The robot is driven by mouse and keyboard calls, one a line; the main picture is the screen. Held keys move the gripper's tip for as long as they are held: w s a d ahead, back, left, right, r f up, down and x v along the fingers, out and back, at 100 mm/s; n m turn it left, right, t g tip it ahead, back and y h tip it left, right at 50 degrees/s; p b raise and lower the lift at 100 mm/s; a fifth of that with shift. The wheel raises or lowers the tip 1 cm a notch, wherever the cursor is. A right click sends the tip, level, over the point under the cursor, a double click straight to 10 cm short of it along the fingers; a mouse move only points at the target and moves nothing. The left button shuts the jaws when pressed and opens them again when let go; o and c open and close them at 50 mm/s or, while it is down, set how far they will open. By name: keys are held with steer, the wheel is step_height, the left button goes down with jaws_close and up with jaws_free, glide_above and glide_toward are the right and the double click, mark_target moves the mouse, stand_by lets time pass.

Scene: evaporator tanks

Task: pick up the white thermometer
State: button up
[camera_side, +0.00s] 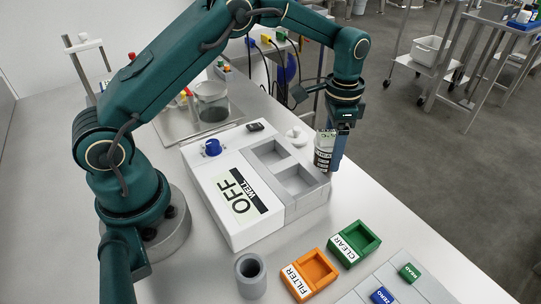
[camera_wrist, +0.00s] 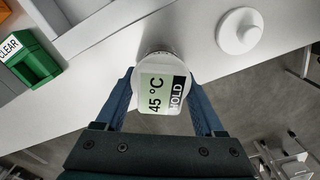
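The white thermometer (camera_wrist: 158,98) is between the two fingers of my gripper (camera_wrist: 160,80) in the wrist view. Its screen reads 45 °C with HOLD on a dark strip. The blue fingers lie along its left and right sides, with the tips close to its body. I cannot tell whether they press on it. In the side view, the thermometer (camera_side: 324,152) is upright at the right of the white OFF/WELL unit, partly hidden by my gripper (camera_side: 335,150). Whether its lower end touches the table is unclear.
The white unit (camera_side: 223,205) with grey wells stands close on the left. A white round knobbed piece (camera_wrist: 240,31) lies on the table behind. Green CLEAR (camera_side: 352,245) and orange FILTER (camera_side: 310,276) trays are in front. The table edge drops away at right.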

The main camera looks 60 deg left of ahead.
mark_target(334, 135)
steer(key=c, duration=0.7)
step_height(334, 135, up, 10)
steer(key=shift+f, duration=1)
steer(key=shift+w, duration=0.1)
steer(key=shift+s+f+n, duration=0.25)
steer(key=shift+f+n, duration=0.05)
steer(key=shift+f, duration=0.2)
steer(key=s+d+m, duration=0.2)
steer(key=s+d, duration=0.2)
steer(key=s, duration=0.4)
steer(key=s+d+r+m, duration=0.1)
steer(key=s+d+m, duration=0.1)
steer(key=s+d, duration=0.3)
steer(key=s+d+m, duration=0.2)
steer(key=s+d, duration=0.2)
steer(key=s, duration=0.8)
steer(key=shift+d+r, duration=0.25)
steer(key=shift+s+d+r+m, duration=0.2)
steer(key=shift+s+d+m, duration=0.1)
steer(key=shift+s, duration=0.15)
